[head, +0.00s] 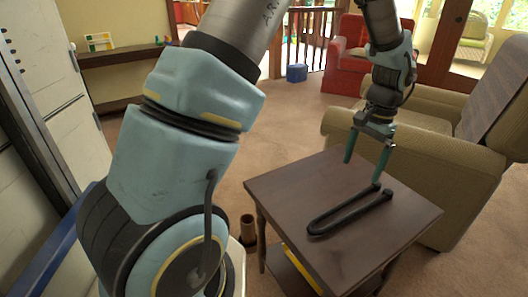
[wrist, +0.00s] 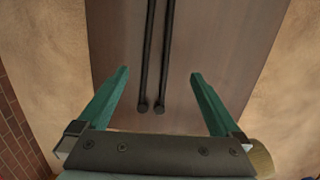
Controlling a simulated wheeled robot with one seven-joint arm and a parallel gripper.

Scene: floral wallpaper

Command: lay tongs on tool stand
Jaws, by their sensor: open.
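The black tongs (head: 345,213) lie on the dark wooden side table (head: 300,187), their arms running from the table's middle toward its far right. In the wrist view, the two tong arms (wrist: 157,60) run up the picture, their near ends between my fingers. My gripper (head: 368,170) is open above the far end of the tongs, with its green fingers pointing down. In the wrist view its fingertips (wrist: 160,73) stand on either side of the tongs, apart from them. I cannot make out a tool stand for certain.
A beige armchair (head: 400,150) stands close behind and right of the table. A yellow object (head: 302,270) lies on the table's lower shelf. A small brown cup-like object (head: 248,228) is on the floor to the left. A red armchair (head: 345,65) is farther back.

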